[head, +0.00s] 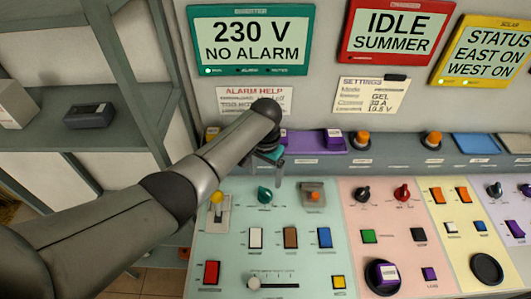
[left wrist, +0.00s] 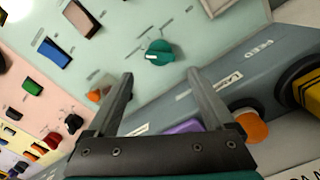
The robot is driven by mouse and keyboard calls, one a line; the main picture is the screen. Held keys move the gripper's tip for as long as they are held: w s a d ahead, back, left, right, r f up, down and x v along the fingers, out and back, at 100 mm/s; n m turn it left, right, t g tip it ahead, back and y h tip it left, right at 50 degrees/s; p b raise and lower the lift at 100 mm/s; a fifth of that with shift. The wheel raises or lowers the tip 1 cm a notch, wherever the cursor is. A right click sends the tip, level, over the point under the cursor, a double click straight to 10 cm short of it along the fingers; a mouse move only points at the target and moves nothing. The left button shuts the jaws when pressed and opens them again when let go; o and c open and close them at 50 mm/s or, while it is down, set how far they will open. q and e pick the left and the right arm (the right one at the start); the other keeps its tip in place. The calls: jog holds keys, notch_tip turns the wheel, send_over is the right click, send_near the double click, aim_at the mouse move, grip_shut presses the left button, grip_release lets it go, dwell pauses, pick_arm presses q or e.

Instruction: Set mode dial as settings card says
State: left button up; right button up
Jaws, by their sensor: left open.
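The settings card (head: 370,96) is pinned on the back wall; its values read GEL, 30 A and 10.5 V, and the row names are blurred. The sloped panel has a teal dial (head: 264,195) on its pale green section, and a black dial (head: 362,193) and red dial (head: 402,192) on its pink section. Their labels are too small to read, so I cannot tell which is the mode dial. My left gripper (head: 276,172) is open and empty above the teal dial. In the left wrist view the teal dial (left wrist: 160,53) shows just beyond the fingertips, apparently untouched. My right gripper is not visible.
Rocker switches (head: 290,237), a slider (head: 255,283) and a lever (head: 217,203) surround the teal dial. A ledge with orange knobs (head: 361,139) runs behind the panel. Three screens hang above. A grey shelf (head: 60,125) stands at the left.

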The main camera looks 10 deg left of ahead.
pick_arm(q)
notch_tip(320, 180, up, 7)
jog(key=shift+p, duration=0.3)
jog(key=shift+f, duration=0.15)
dwell(0.3)
